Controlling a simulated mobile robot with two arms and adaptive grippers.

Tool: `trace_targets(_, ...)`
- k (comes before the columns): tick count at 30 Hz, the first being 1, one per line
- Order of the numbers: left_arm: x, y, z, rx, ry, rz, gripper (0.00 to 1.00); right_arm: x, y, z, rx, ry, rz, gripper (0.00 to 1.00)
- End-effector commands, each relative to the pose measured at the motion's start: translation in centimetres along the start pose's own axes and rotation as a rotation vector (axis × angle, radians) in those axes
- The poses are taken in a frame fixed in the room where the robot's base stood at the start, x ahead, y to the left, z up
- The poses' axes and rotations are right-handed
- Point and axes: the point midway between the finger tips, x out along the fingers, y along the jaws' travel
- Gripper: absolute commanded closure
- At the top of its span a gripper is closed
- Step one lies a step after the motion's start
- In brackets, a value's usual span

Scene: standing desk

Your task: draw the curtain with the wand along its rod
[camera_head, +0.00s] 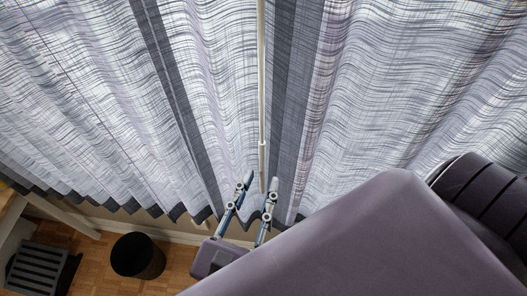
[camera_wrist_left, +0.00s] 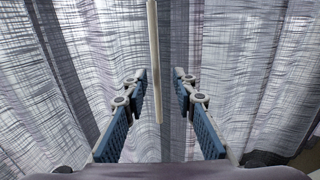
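The curtain (camera_head: 100,90) is pale grey with thin dark lines and darker vertical bands, and hangs in folds across the view. The wand (camera_head: 261,80) is a thin pale stick hanging straight down in front of it. It also shows in the left wrist view (camera_wrist_left: 154,45). My left gripper (camera_head: 258,190) is open near the wand's lower end. In the left wrist view its fingers (camera_wrist_left: 159,82) stand on either side of the wand, with a gap on both sides. The rod and the wand's upper end are out of view. My right gripper is not in view.
A black bin (camera_head: 138,256) stands on the wooden floor (camera_head: 100,280) at the lower left. A dark slatted object (camera_head: 40,268) lies left of it, beside a pale wooden piece of furniture (camera_head: 12,218). My own arm covers the lower right.

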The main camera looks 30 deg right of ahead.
Motion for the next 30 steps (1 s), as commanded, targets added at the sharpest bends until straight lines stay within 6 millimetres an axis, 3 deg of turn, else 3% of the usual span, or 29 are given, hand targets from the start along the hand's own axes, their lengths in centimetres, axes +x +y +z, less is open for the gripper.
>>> trace_targets(3,-1.7,-0.1,-0.1,0.001,0.004,-0.003,0.75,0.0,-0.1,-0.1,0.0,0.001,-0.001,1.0)
trace_targets(10,-3.5,-0.1,-0.2,0.001,0.004,-0.004,0.75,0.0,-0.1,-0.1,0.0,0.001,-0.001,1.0)
trace_targets(30,-3.9,-0.1,-0.1,0.0,0.004,-0.003,0.75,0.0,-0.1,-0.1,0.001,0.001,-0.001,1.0)
